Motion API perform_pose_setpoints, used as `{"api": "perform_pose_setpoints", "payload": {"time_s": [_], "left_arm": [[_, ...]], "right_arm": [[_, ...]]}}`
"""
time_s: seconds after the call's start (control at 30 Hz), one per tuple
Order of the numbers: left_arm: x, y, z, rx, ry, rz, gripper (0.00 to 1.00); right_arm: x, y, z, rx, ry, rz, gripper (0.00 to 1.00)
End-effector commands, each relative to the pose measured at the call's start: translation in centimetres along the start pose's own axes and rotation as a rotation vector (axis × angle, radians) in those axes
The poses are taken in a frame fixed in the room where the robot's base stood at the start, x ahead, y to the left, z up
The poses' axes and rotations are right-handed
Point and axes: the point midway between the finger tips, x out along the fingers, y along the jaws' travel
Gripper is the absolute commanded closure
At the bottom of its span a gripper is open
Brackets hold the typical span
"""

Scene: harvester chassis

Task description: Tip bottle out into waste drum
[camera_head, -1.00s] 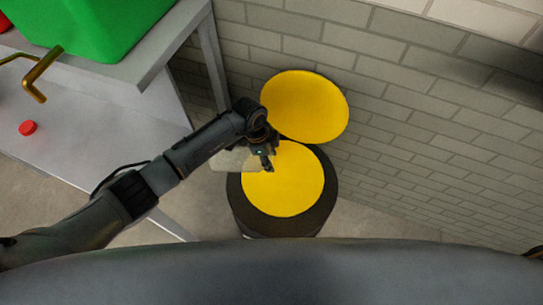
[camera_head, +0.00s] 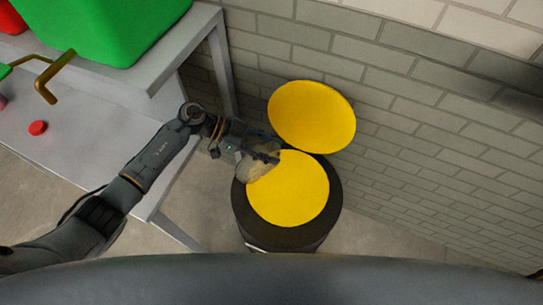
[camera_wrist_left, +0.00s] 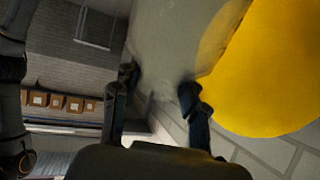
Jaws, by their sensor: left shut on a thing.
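The waste drum is black with a wide dark rim (camera_head: 322,222) and a yellow round top area (camera_head: 290,195). A round yellow lid (camera_head: 311,116) stands raised behind it, against the brick wall. My left gripper (camera_head: 266,156) is at the drum's upper left edge, shut on a pale translucent bottle (camera_head: 256,168). The bottle lies tilted beside the drum's rim and partly overlaps the yellow in the picture; its mouth and contents cannot be made out. In the left wrist view the bottle (camera_wrist_left: 168,40) fills the space between the two fingers (camera_wrist_left: 160,92). My right gripper is out of view.
A grey bench (camera_head: 85,165) stands at the left, with a red cap (camera_head: 38,128) and a brass tap (camera_head: 52,78) on or over it. A green container (camera_head: 100,25) sits on its raised shelf. A brick wall (camera_head: 430,130) closes the back and right.

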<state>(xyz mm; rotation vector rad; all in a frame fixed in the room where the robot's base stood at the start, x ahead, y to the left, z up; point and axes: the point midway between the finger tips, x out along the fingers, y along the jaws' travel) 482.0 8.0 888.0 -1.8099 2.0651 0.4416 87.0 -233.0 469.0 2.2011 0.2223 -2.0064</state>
Motion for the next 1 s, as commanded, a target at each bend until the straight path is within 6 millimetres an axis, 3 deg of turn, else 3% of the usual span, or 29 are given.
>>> {"api": "perform_pose_setpoints", "payload": {"time_s": [0.03, 0.6, 1.0], "left_arm": [[0.1, 0.0, 0.4, -0.001, 0.046, -0.001, 1.0], [0.3, 0.0, 0.3, -0.001, 0.383, 0.0, 1.0], [0.1, 0.0, -0.1, -0.001, 0.482, 0.001, 1.0]], "right_arm": [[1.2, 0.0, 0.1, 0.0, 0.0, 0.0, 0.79], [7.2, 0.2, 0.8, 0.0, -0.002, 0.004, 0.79], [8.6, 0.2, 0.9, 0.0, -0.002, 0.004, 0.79]]}}
